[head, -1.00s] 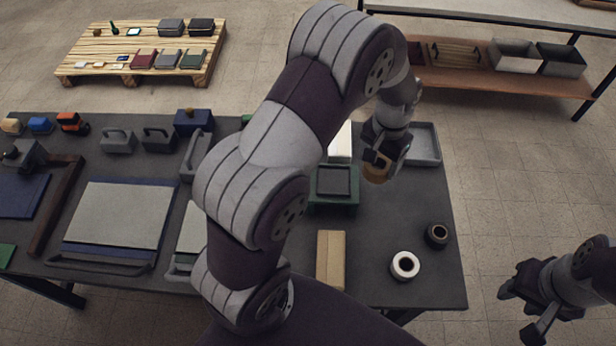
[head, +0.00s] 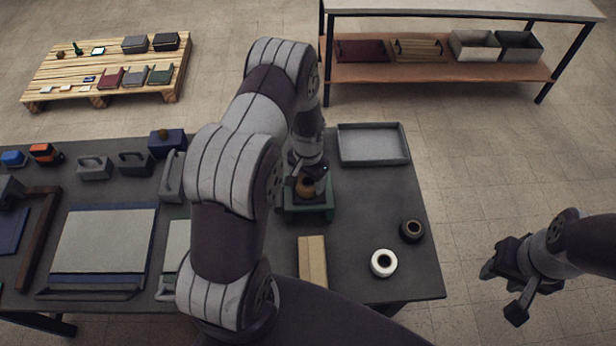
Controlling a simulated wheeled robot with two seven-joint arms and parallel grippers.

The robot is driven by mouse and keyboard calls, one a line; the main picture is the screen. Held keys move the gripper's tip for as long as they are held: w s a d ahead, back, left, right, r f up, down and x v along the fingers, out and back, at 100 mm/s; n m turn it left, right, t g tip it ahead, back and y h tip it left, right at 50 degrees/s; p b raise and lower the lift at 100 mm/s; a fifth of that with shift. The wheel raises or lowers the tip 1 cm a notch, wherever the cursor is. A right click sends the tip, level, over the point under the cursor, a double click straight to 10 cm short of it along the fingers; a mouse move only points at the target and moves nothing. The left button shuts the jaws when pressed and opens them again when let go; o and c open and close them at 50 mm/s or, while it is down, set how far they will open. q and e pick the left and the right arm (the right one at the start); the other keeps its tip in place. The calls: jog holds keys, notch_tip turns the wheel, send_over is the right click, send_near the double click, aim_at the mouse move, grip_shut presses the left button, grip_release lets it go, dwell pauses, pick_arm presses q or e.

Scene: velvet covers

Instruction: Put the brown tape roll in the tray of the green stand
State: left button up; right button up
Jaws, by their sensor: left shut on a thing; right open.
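The brown tape roll (head: 305,187) is held in my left gripper (head: 308,184), over the green stand (head: 308,212). The roll appears at or just above the stand's tray; I cannot tell whether it touches the tray floor. The gripper and wrist cover part of the roll and the back of the stand. My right gripper (head: 503,292) is open and empty, off the table's right side above the floor.
A white tape roll (head: 384,263) and a black tape roll (head: 412,230) lie on the dark table (head: 360,220) to the right. A wooden block (head: 312,262) lies in front of the stand. A grey tray (head: 373,146) sits behind right. Flat covers (head: 105,240) fill the left.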

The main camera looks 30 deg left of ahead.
pick_arm(q)
jog(key=o, duration=0.7)
jog(key=shift+f, duration=0.1)
jog(key=o, duration=0.4)
jog(key=shift+c, duration=0.2)
